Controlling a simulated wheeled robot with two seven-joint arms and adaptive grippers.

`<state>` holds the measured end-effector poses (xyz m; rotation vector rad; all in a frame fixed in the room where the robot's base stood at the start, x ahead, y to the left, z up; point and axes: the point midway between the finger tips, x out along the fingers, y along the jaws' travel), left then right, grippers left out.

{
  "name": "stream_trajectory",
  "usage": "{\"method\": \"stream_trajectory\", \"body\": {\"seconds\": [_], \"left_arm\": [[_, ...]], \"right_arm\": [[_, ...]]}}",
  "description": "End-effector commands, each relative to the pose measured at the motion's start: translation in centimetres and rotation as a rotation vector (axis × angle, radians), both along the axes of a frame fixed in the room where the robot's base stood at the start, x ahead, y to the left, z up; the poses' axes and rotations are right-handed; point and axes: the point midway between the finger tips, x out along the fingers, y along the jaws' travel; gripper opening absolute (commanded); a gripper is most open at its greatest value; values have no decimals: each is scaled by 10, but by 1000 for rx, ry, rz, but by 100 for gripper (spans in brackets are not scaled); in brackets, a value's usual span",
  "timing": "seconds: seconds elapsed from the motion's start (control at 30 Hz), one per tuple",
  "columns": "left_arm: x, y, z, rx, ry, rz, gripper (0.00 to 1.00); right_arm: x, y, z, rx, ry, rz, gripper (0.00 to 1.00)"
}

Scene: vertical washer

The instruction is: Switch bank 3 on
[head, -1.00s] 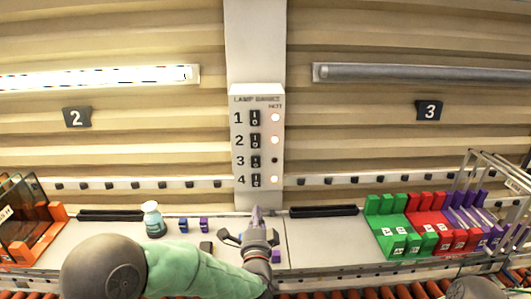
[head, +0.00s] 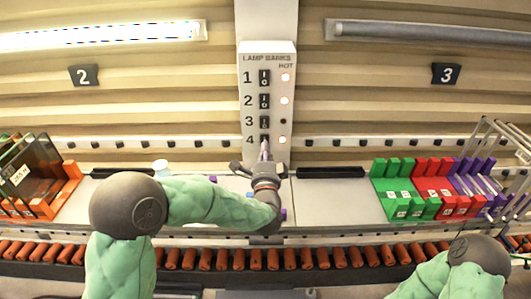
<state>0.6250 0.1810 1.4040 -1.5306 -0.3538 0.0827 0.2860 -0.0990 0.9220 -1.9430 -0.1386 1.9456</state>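The lamp banks panel (head: 255,59) is a white box with a column of numbered black rocker switches, each with a small indicator under HOT. The bank 3 switch (head: 264,122) is visible, and its indicator (head: 283,122) is dark. The indicators for 1, 2 and 4 glow. The bank 4 switch (head: 264,137) is partly covered by my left gripper (head: 265,149). This gripper points up at the panel's lower part, its fingertips together with nothing seen between them. They look just below switch 3; I cannot tell whether they touch the panel. My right gripper is out of view.
The tube lamp (head: 430,34) by sign 3 (head: 445,73) is dark; the left tube lamp (head: 105,35) is lit. A shelf holds green racks (head: 402,198), red racks, purple racks and orange racks (head: 45,200). A white-capped bottle (head: 160,167) is partly hidden by my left arm. Rollers (head: 330,257) run in front.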

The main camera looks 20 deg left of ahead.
Motion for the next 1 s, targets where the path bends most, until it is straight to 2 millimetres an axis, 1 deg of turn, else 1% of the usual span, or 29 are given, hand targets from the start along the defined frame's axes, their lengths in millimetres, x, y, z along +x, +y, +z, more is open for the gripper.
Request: {"method": "stream_trajectory", "body": {"seconds": [0.03,0.3,0.5,0.7,1.0], "left_arm": [[10,4,3,-1,0,3,0],[56,17,11,-1,1,3,0],[79,23,15,0,1,1,0],[88,26,16,0,0,1,0],[88,26,16,0,0,0,0]], "right_arm": [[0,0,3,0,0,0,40],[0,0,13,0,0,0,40],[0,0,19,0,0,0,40],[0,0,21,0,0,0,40],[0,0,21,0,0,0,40]]}}
